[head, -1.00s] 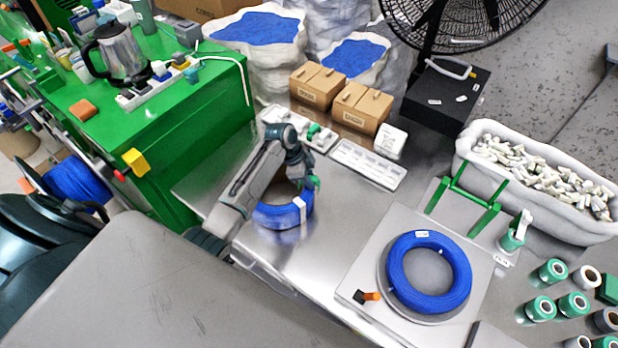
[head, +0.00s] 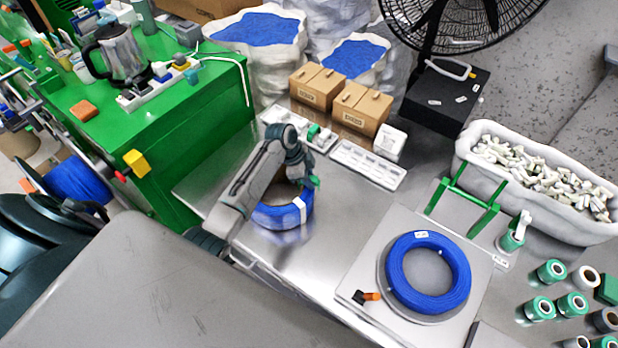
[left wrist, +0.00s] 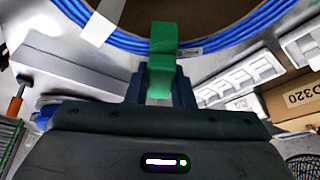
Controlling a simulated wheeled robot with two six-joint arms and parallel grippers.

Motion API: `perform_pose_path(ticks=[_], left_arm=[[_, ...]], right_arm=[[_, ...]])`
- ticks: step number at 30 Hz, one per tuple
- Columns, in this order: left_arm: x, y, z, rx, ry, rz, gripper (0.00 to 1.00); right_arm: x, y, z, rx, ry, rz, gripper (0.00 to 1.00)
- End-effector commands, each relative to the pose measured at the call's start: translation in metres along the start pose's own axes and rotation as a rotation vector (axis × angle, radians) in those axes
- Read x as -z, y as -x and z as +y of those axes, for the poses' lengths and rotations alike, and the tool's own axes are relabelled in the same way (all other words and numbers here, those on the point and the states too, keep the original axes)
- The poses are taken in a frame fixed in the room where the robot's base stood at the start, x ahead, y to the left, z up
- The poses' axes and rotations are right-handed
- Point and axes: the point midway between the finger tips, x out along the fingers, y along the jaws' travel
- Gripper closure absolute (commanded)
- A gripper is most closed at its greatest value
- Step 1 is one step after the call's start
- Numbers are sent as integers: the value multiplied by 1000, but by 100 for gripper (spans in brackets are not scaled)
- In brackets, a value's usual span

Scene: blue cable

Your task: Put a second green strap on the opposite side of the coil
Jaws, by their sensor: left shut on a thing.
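A blue cable coil (head: 268,216) lies flat on the metal table below my left arm, with a white band (head: 300,207) on its front right side. My left gripper (head: 309,181) is at the coil's far right side. In the left wrist view its fingers (left wrist: 160,90) are shut on a green strap (left wrist: 163,50). The strap lies across the blue cable (left wrist: 220,37) there; whether it closes around the cable underneath is hidden. The white band also shows at the upper left of that view (left wrist: 101,24). My arm hides part of the coil. My right gripper is not in view.
A second blue coil (head: 401,288) lies on a plate to the right. A white compartment tray (head: 367,165), a holder with a green piece (head: 314,131) and cardboard boxes (head: 357,108) stand behind. The table between the coils is clear.

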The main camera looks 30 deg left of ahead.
Motion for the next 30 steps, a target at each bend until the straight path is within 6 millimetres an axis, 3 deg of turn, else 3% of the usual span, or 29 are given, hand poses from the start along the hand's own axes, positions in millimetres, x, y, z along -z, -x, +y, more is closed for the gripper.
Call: perform_pose_path(ticks=[28, 29, 30], left_arm=[[-2, -5, 0, 0, 0, 0, 99], [-2, -5, 0, 0, 0, 0, 77], [-2, -5, 0, 0, 0, 0, 72]], right_arm=[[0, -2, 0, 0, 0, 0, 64], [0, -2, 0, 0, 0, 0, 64], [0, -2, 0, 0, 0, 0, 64]])
